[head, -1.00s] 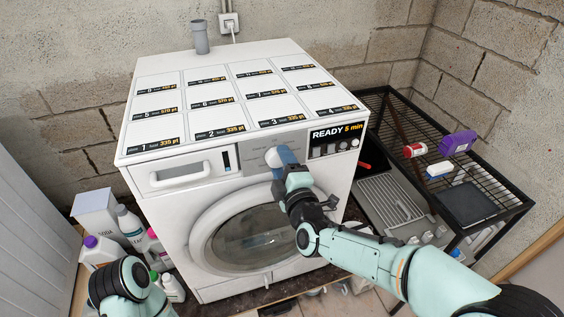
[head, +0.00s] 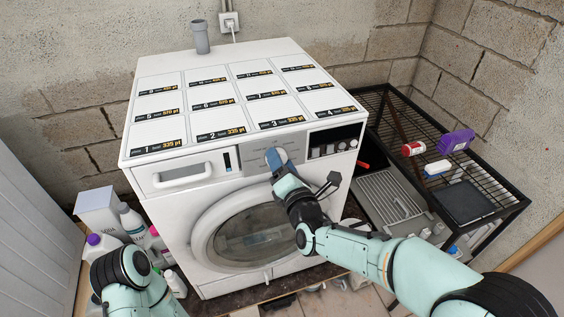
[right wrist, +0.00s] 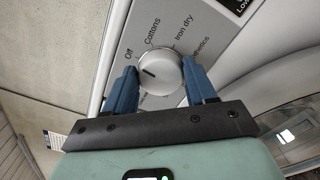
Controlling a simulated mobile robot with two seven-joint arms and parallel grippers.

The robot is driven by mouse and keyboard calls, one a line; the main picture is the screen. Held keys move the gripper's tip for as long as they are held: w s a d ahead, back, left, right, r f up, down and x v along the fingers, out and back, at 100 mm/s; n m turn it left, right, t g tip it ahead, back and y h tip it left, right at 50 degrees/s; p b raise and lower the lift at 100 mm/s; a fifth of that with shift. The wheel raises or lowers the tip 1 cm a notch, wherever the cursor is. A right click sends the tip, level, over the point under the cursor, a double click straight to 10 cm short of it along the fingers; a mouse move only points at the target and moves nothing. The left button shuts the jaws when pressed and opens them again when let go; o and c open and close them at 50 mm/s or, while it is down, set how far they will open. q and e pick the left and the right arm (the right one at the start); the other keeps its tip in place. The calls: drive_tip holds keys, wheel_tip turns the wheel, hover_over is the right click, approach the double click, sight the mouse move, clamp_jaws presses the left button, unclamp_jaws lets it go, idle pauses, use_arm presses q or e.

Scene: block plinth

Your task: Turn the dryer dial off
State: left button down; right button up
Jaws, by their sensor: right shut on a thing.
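The white machine (head: 170,215) stands ahead with its dial on the front control panel. The round silver dial (right wrist: 160,72) shows clearly in the right wrist view; its dark mark points left and slightly up, close to the "Off" label. "Cottons", "Iron dry" and a partly hidden label ending in "thetics" are printed around it. My right gripper (head: 277,158) has its blue fingers on either side of the dial and is shut on it; in the right wrist view the fingers (right wrist: 160,82) flank it. The display (head: 336,132) is dark. My left arm shows at bottom left, its gripper out of view.
Several bottles and a white box (head: 97,208) stand at left. Labelled cards cover the machine's top. The round door (head: 225,236) is below the dial.

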use_arm(q)
drive_tip(key=shift+w+r, duration=0.15)
use_arm(e)
drive_tip(key=shift+r+n, duration=0.1)
drive_tip(key=shift+n, duration=0.6)
drive_tip(key=o, duration=1)
use_arm(q)
drive_tip(key=shift+s+f+b, duration=0.6)
drive_tip(key=shift+s+f, duration=0.15)
drive_tip(key=shift+f, duration=0.15)
use_arm(e)
drive_tip(key=v, duration=1.3)
drive_tip(key=shift+s, duration=0.2)
